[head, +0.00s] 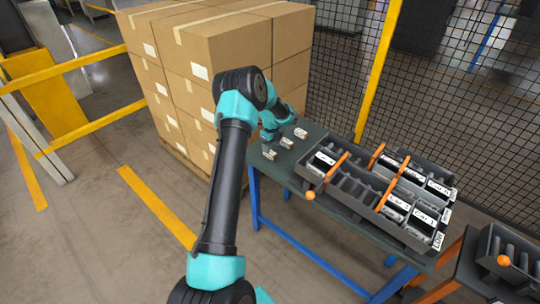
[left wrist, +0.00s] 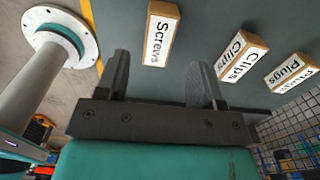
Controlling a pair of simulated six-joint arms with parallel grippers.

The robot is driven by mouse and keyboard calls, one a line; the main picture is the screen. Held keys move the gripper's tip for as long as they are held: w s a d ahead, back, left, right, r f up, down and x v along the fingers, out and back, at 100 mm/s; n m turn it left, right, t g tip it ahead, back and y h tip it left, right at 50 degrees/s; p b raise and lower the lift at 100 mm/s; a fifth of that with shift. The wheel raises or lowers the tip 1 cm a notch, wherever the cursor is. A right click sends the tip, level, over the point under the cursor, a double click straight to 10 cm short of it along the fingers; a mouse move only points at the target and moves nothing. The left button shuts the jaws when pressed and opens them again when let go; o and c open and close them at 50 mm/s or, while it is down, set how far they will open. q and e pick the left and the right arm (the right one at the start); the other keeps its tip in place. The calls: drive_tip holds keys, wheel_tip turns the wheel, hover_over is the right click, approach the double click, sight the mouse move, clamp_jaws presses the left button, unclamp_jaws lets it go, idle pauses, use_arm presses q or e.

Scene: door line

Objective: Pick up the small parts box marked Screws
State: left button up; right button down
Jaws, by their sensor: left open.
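The Screws box (left wrist: 160,32) is a small box with a white label and tan sides. In the left wrist view it lies at the top, between and beyond my left gripper's fingertips (left wrist: 162,62). The jaws are open and empty, apart from the box. The Clips box (left wrist: 241,55) and the Plugs box (left wrist: 290,71) lie to its right. In the head view the Screws box (head: 269,155) is nearest the front left of the table's end, and my left gripper (head: 269,136) is just above and behind it, partly hidden by its arm. My right gripper is not in view.
The dark table (head: 261,164) also carries a grey rack (head: 420,228) with orange dividers and labelled parts. Stacked cardboard boxes (head: 228,48) stand behind and left of the table. A mesh fence (head: 480,110) with a yellow post (head: 378,70) runs behind it.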

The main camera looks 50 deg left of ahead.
use_arm(q)
drive_tip(key=f, duration=0.5)
drive_tip(key=shift+s+a, duration=0.15)
drive_tip(key=shift+a, duration=0.1)
drive_tip(key=c, duration=1)
